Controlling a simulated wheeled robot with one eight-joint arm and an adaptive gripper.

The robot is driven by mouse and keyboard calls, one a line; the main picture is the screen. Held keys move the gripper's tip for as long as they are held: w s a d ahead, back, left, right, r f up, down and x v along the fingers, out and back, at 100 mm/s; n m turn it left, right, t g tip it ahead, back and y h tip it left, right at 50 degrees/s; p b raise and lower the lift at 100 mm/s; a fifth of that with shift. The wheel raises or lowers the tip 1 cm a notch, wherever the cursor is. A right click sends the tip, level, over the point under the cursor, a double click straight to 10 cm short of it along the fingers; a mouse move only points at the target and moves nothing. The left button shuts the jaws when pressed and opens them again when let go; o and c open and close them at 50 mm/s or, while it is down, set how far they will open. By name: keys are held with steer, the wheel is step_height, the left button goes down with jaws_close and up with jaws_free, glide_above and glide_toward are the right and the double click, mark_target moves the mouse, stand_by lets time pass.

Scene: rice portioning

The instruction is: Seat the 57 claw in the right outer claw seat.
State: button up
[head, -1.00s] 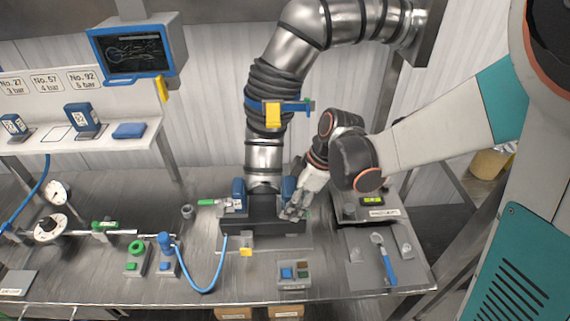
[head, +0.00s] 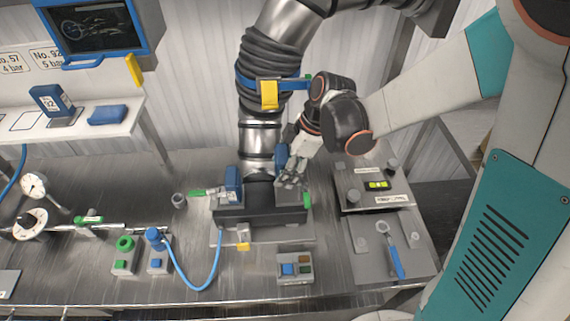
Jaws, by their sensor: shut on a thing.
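The dark jaw fixture (head: 245,213) stands on the bench below the steel pipe. A blue claw (head: 233,180) stands upright in its left seat. A second blue claw (head: 281,157) is above the right outer seat side, partly hidden by my gripper; I take it as the 57 claw, but no number is readable on it. My gripper (head: 291,178) comes from the upper right and is shut on this claw. The claw's top stands higher than the left one. The gripper hides its lower end, so I cannot tell whether it touches the seat.
The pipe (head: 260,140) rises close to the claw on its left. A grey box (head: 355,192) with a lit display stands right of the fixture; a blue-handled tool (head: 391,250) lies in front of it. A shelf (head: 75,130) at left holds a blue claw marked 92 (head: 47,99).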

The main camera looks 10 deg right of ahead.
steer(key=shift+f+b, duration=2.05)
steer(key=shift+f, duration=0.9)
steer(key=shift+f+b, duration=0.65)
steer(key=shift+b, duration=0.25)
steer(key=o, duration=1.6)
steer(key=shift+c, duration=0.2)
steer(key=o, duration=0.5)
steer(key=shift+c, duration=0.2)
steer(key=shift+r, duration=0.15)
